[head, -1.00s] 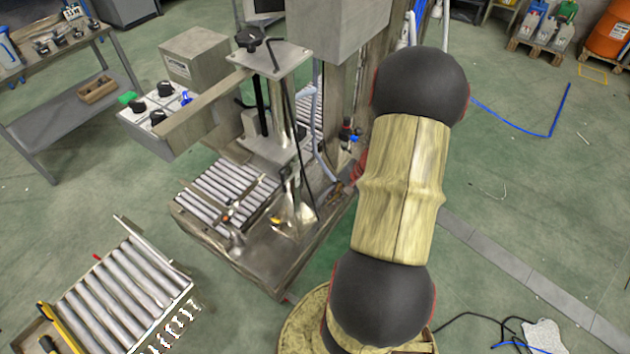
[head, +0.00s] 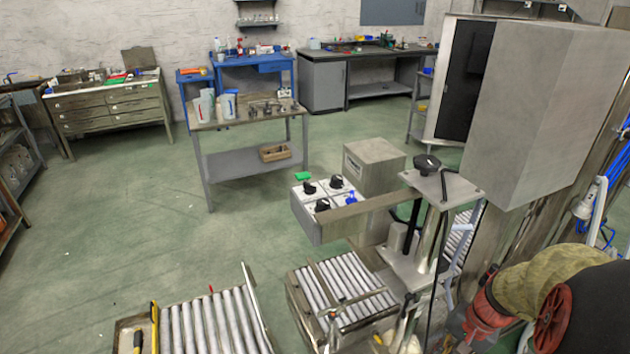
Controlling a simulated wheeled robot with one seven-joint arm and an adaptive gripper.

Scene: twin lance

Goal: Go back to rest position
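My gripper is not visible in the head view. Part of my own arm (head: 545,290), with tan covering, black joints and red parts, shows at the lower right. It lies beside the roller machine (head: 432,230), which has a black knob on top and a grey post. I cannot tell whether the arm touches the machine. The end of the arm is hidden or out of frame.
A roller conveyor (head: 215,325) stands at the lower left, and a control box with black knobs (head: 322,205) juts from the machine. A large grey cabinet (head: 535,110) stands at the right. A grey work table (head: 250,165) is behind. Green floor (head: 130,230) at left is open.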

